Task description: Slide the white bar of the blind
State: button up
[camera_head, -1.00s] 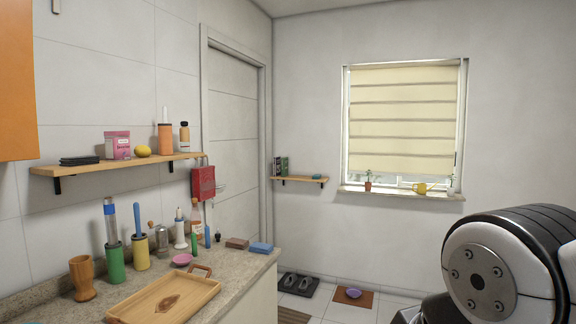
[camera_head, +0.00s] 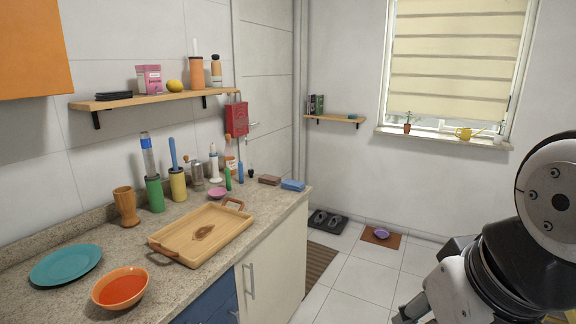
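The cream blind (camera_head: 452,62) hangs in the window at the upper right of the head view. It has several darker horizontal bands and covers most of the glass, with a strip of bare glass below it. Its top is cut off by the frame edge. I cannot clearly make out a separate white bar; a pale line runs along the blind's right side near the window frame. My arm shows at the lower right, well below and in front of the window.
The granite counter (camera_head: 209,291) at left holds a wooden tray (camera_head: 233,219), an orange bowl (camera_head: 120,288), a teal plate (camera_head: 66,265) and bottles. A watering can (camera_head: 467,133) and small plant (camera_head: 407,124) stand on the windowsill. The tiled floor (camera_head: 355,283) is open in the middle.

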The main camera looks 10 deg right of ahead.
aim_at(491, 110)
jog(key=i+l+z, duration=0.4)
jog(key=i, duration=0.4)
jog(key=i+z, duration=0.45)
jog(key=i, duration=2.25)
jog(key=i+z, duration=0.15)
jog(key=i, duration=0.5)
jog(key=i+j+z, duration=0.15)
jog(key=i, duration=0.45)
